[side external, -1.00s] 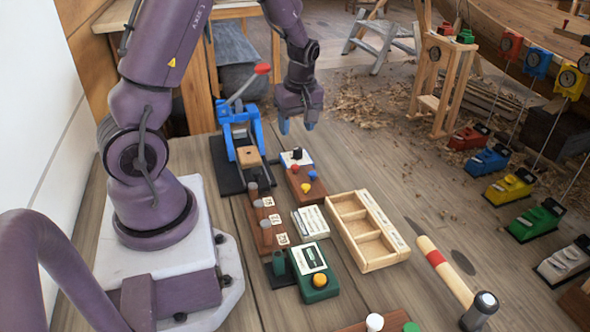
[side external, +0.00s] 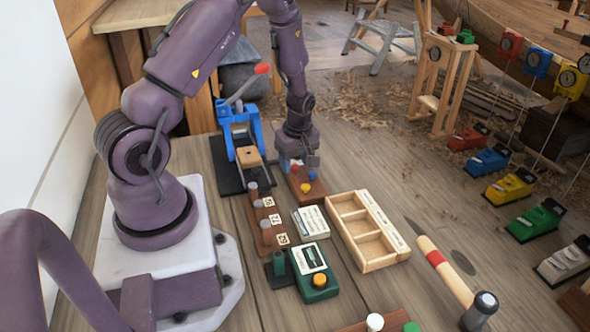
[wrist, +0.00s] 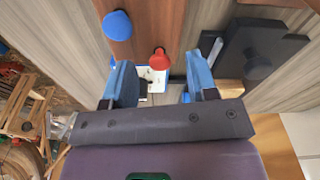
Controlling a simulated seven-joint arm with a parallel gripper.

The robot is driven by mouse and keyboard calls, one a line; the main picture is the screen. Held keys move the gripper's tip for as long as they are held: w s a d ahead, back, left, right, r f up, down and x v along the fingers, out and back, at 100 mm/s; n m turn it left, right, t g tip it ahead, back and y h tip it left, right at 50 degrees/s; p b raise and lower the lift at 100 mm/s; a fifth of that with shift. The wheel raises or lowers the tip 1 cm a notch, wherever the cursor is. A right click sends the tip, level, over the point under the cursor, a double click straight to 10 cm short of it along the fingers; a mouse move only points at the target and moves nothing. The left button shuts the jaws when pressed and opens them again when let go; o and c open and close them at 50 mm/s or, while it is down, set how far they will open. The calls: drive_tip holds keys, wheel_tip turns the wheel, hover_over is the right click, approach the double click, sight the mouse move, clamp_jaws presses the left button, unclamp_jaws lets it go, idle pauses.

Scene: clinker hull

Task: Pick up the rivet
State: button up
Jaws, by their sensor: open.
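My gripper (side external: 297,163) is low over the far end of a red-brown block with coloured knobs. In the wrist view its two blue fingers (wrist: 160,82) are apart. A small white pad (wrist: 155,76) shows between and beyond them, with a small dark mark or part on it. I cannot clearly make out a rivet; if one is on the pad, it is too small to tell. In the side view my gripper hides the pad.
The knob block (side external: 308,192) has a red knob (wrist: 160,58) and a blue knob (wrist: 117,24) near my fingers. A blue lever press (side external: 240,135) stands to the left. A wooden tray (side external: 338,205), a green box (side external: 318,288) and a hammer (side external: 445,275) lie nearer the camera.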

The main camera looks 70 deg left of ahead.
drive_tip(key=shift+a+f, duration=0.1)
drive_tip(key=shift+f, duration=0.65)
clamp_jaws()
drive_tip(key=shift+r, duration=0.1)
